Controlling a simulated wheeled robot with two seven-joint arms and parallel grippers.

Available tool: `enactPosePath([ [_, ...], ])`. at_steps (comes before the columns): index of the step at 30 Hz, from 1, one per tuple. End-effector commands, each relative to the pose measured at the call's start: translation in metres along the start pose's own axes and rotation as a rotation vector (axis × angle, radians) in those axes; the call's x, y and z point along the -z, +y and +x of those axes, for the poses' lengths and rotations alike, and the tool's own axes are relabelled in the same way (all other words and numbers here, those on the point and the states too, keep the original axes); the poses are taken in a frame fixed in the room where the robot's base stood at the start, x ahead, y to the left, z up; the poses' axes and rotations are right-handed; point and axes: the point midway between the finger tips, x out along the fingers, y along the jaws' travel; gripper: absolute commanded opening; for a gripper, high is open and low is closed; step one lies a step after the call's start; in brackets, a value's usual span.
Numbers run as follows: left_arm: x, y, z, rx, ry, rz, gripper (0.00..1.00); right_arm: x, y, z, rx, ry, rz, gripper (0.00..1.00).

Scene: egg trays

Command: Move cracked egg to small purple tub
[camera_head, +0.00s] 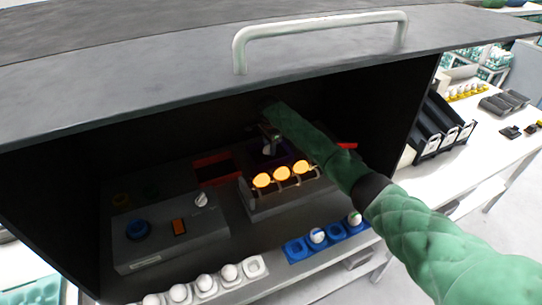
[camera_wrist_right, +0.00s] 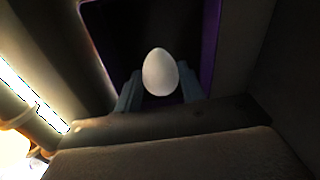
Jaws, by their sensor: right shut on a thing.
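My right gripper (camera_wrist_right: 160,92) is shut on a white egg (camera_wrist_right: 160,70) in the right wrist view. The egg sits upright between the fingertips, and no crack can be made out. The purple tub (camera_wrist_right: 213,45) lies beyond it, its rim framing the egg on both sides. In the head view, my right arm reaches into the dark box, and the gripper (camera_head: 270,140) is at the tub (camera_head: 285,150) behind the lit eggs. Whether the egg touches the tub cannot be told. My left gripper is not in view.
Glowing eggs (camera_head: 282,173) sit on a candling stand in front of the tub. A red tray (camera_head: 212,168) lies left of it. A grey control box (camera_head: 165,250) stands at left. White (camera_head: 205,283) and blue (camera_head: 297,249) egg trays line the front. The box's lid overhangs above.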

Motion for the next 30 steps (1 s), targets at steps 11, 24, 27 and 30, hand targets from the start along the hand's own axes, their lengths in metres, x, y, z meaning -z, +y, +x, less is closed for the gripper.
enactPosePath([
  [11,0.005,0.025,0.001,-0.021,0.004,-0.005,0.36,0.0,0.0,0.005,0.0,0.0,0.0,0.33],
  [24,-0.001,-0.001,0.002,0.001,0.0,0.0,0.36,0.0,0.0,0.009,0.0,0.0,0.0,0.33],
  [27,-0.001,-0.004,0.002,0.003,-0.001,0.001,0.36,0.0,0.0,0.01,0.0,0.0,0.0,0.33],
  [30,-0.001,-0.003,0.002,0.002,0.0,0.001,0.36,0.0,0.0,0.01,0.0,0.0,0.0,0.33],
])
